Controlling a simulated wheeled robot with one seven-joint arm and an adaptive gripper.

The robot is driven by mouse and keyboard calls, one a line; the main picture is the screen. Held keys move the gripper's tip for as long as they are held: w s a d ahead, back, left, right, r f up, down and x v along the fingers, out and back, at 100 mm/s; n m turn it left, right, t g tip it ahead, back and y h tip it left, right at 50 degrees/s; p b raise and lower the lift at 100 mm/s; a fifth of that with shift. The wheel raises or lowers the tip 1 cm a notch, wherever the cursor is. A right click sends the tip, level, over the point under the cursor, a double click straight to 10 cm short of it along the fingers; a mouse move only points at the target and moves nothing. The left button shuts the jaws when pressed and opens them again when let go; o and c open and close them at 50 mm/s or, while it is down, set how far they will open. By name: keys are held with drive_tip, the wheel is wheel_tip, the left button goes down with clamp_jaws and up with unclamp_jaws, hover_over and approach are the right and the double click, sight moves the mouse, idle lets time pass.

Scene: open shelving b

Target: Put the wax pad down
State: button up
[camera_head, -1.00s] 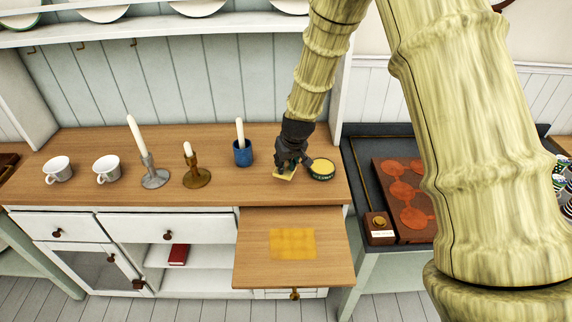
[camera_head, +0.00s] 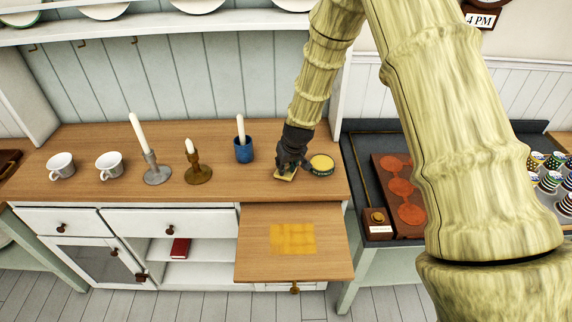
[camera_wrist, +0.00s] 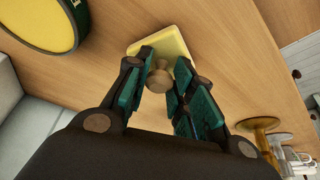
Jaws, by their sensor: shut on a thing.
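The wax pad is a pale yellow square block (camera_head: 286,175) with a round wooden knob, at the right part of the wooden counter in the head view. In the wrist view the pad (camera_wrist: 168,40) lies just beyond my fingertips, low over or on the wood; I cannot tell whether it touches. My gripper (camera_head: 287,163) is above the pad, its green-padded fingers (camera_wrist: 160,72) shut around the knob. The fingers hide part of the pad in both views.
A round tin with yellow contents (camera_head: 321,165) stands close right of the pad. A blue cup with a candle (camera_head: 243,151) and a brass candlestick (camera_head: 198,174) stand to the left. Below, a pulled-out board (camera_head: 335,262) bears a yellow patch (camera_head: 293,239).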

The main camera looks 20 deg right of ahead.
drive_tip(key=shift+f, duration=0.15)
drive_tip(key=o, duration=0.9)
drive_tip(key=shift+b+v, duration=1.55)
drive_tip(key=shift+v, duration=4.65)
